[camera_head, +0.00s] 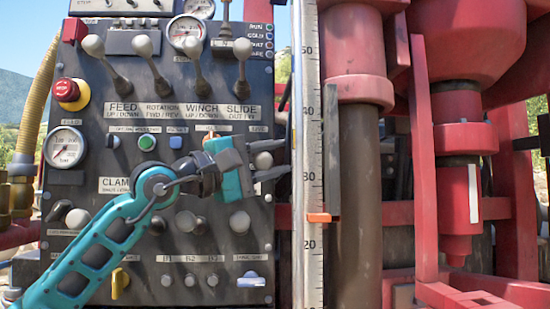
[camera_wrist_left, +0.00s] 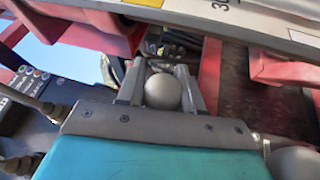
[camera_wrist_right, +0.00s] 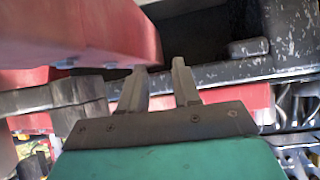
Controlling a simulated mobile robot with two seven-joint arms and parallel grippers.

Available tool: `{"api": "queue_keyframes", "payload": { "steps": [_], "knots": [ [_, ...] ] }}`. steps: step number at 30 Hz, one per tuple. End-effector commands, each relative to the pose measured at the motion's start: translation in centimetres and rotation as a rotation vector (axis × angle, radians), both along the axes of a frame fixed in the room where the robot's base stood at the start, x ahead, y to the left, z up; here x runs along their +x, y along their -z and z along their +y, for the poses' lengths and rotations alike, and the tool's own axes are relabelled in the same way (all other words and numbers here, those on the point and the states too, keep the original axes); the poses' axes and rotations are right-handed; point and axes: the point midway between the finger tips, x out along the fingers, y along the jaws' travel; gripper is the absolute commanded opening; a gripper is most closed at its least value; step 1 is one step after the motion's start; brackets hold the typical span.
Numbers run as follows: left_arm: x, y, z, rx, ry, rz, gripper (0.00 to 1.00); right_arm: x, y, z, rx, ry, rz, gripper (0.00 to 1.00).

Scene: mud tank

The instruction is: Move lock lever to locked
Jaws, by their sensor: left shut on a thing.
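A grey ball knob (camera_head: 263,160) stands at the right side of the dark control panel (camera_head: 95,235), and it also shows in the left wrist view (camera_wrist_left: 163,91). My left gripper (camera_head: 270,160) reaches in from the left and is shut on this ball knob, with one finger on each side of it. The knob's stem is hidden, and I cannot read the label that would name this lever. My right gripper (camera_wrist_right: 160,75) shows only in the right wrist view. Its fingers are apart with nothing between them.
Tall levers (camera_head: 193,60) stand along the upper panel. A red stop button (camera_head: 67,90) is at the left, and more knobs (camera_head: 239,222) sit below my left gripper. A metal scale (camera_head: 308,190) with an orange pointer (camera_head: 319,217) stands just right of the panel.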

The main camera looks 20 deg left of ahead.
Motion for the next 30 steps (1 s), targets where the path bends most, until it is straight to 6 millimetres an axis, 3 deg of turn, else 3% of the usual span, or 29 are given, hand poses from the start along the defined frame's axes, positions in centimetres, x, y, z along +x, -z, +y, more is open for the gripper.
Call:
{"api": "queue_keyframes", "payload": {
  "steps": [3,20,21,27,30],
  "knots": [
    [0.12,0.89,-0.23,0.004,0.007,0.013,0.00,0.15,-0.02,0.11,0.004,0.001,-0.004,0.32],
    [0.22,1.31,-0.34,0.006,0.009,0.018,0.00,0.07,0.08,0.23,0.012,0.007,0.001,0.32],
    [0.23,1.33,-0.34,0.006,0.010,0.020,0.38,0.03,0.12,0.22,0.012,0.007,0.001,0.32],
    [0.20,1.13,-0.26,0.004,0.008,0.013,0.57,-0.06,0.23,0.18,0.011,0.008,0.004,0.32],
    [0.21,1.03,-0.19,0.003,0.006,0.011,0.59,-0.08,0.26,0.15,0.011,0.008,0.004,0.32]
  ]
}}
